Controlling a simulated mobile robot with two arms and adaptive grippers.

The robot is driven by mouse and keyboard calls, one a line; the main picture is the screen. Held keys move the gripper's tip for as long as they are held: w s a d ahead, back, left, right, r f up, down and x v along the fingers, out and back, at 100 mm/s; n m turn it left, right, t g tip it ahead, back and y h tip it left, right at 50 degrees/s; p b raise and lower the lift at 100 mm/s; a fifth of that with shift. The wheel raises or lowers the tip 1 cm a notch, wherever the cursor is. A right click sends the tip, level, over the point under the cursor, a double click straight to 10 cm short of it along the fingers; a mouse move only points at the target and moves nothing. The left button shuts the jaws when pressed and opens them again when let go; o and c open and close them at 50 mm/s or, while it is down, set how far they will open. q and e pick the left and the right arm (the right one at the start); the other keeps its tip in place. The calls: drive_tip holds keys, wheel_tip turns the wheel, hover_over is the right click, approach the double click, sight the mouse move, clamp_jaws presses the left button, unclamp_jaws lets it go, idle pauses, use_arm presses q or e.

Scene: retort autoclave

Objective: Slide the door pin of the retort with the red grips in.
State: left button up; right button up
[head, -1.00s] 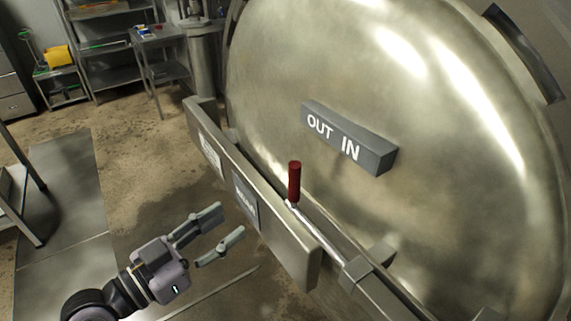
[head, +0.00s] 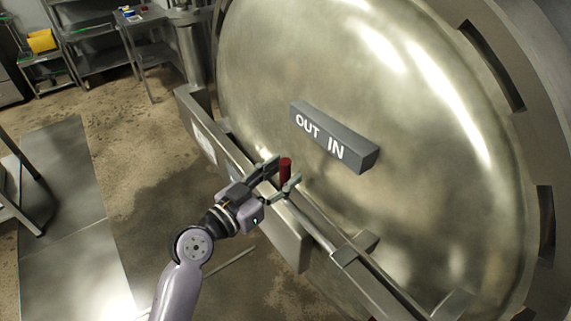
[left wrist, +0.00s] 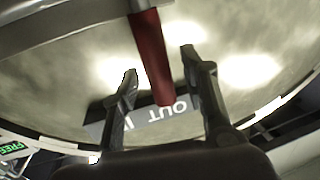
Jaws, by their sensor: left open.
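The retort door (head: 400,110) is a large round steel door with a grey OUT / IN block (head: 333,138) on it. The door pin (head: 318,222) is a steel rod along the bar at the front of the door, with an upright red grip (head: 285,172) at its left end. My left gripper (head: 279,174) is open, its two fingers on either side of the red grip. In the left wrist view the red grip (left wrist: 151,55) shows between the open fingers (left wrist: 160,75); I cannot tell whether either finger touches it. My right gripper is not in view.
A steel bar (head: 290,240) runs in front of the door below the pin, and a bracket (head: 355,248) holds the rod further right. Shelves (head: 105,45) stand at the back left. The floor (head: 150,150) left of the door is open.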

use_arm(q)
drive_tip(key=shift+w+d, duration=0.5)
drive_tip(key=shift+c, duration=0.2)
clamp_jaws()
idle(0.5)
